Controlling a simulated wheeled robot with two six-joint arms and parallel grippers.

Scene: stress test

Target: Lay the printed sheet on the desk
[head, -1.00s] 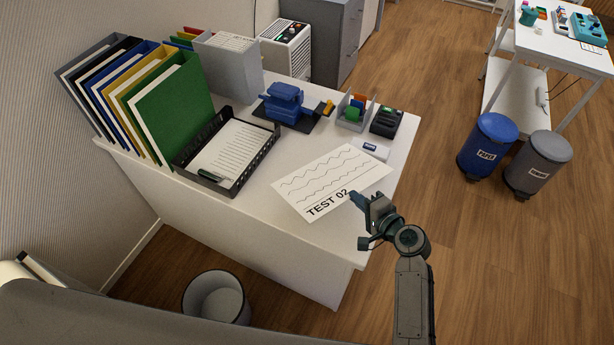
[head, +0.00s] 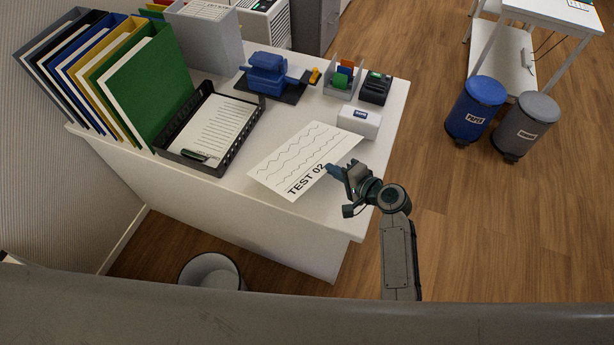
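The printed sheet (head: 300,158), white with wavy lines and "TEST 02" in black, is over the front right part of the white desk (head: 215,192). It lies nearly level, its lettered edge towards me; I cannot tell whether it touches the desk top. My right gripper (head: 334,171) is at the sheet's right edge beside the "02" and appears shut on it; the fingertips are small and dark. My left gripper is not in view.
A black tray (head: 246,137) with papers stands left of the sheet, before upright folders (head: 150,85). A small white box (head: 358,122) is just behind the sheet. A blue device (head: 267,72) and black holder (head: 376,87) stand further back. A bin (head: 210,272) stands on the floor.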

